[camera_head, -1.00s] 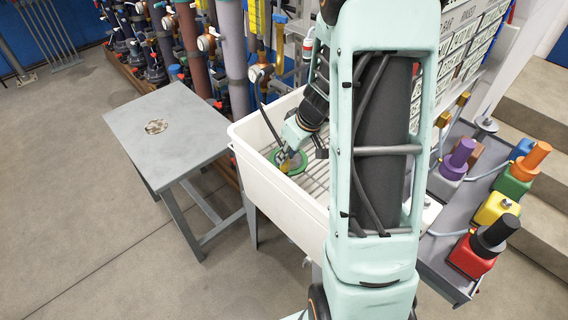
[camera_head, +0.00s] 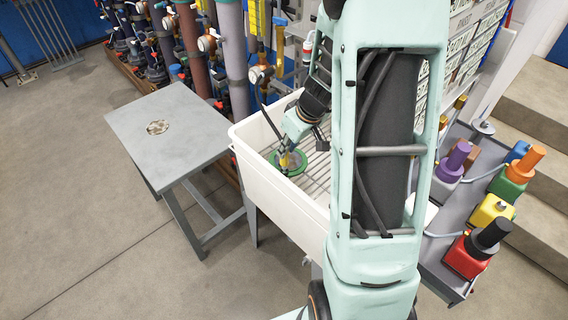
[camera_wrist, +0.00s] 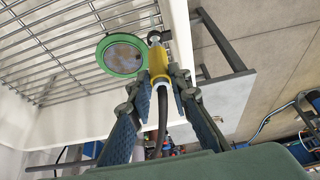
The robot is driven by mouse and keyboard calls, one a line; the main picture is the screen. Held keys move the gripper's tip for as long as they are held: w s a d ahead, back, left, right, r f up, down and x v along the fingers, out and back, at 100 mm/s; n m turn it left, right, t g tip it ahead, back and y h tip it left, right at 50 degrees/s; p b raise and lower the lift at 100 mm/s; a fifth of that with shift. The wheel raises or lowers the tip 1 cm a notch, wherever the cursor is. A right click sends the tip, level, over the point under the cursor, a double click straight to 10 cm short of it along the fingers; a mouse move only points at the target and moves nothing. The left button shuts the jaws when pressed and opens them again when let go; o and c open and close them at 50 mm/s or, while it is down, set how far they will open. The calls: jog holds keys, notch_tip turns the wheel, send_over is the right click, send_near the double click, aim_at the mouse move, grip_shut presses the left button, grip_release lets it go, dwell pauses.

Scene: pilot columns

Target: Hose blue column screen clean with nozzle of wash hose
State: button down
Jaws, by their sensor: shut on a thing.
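My gripper (camera_wrist: 161,80) is shut on the yellow nozzle (camera_wrist: 157,62) of the wash hose, and the black hose (camera_wrist: 161,125) trails back between the fingers. A round screen with a green rim (camera_wrist: 122,54) and a mottled brownish-grey face lies on the grating in the white sink. It also shows in the head view (camera_head: 297,172); its rim looks green, not blue. The nozzle's tip is beside the screen's rim in the wrist view. In the head view my gripper (camera_head: 290,157) is over the screen and partly hides it. I cannot tell if they touch.
The white sink (camera_head: 248,163) has high walls around the bar grating (camera_wrist: 60,50). A grey table (camera_head: 185,125) with a round brownish speckled disc (camera_head: 157,127) stands left of it. Pipes and valves line the back.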

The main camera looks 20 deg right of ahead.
jog(key=shift+r+p, duration=0.3)
jog(key=shift+r, duration=0.35)
jog(key=w+d+f+b, duration=0.2)
jog(key=w+d, duration=0.4)
jog(key=w, duration=0.6)
jog(key=shift+b, duration=0.4)
dwell(0.9)
jog(key=shift+d+f, duration=0.15)
jog(key=shift+s+d+b, duration=0.2)
jog(key=shift+s+b, duration=0.2)
jog(key=shift+s, duration=0.1)
jog(key=shift+s+d+b, duration=0.15)
jog(key=shift+s+b, duration=0.25)
jog(key=shift+s, duration=0.05)
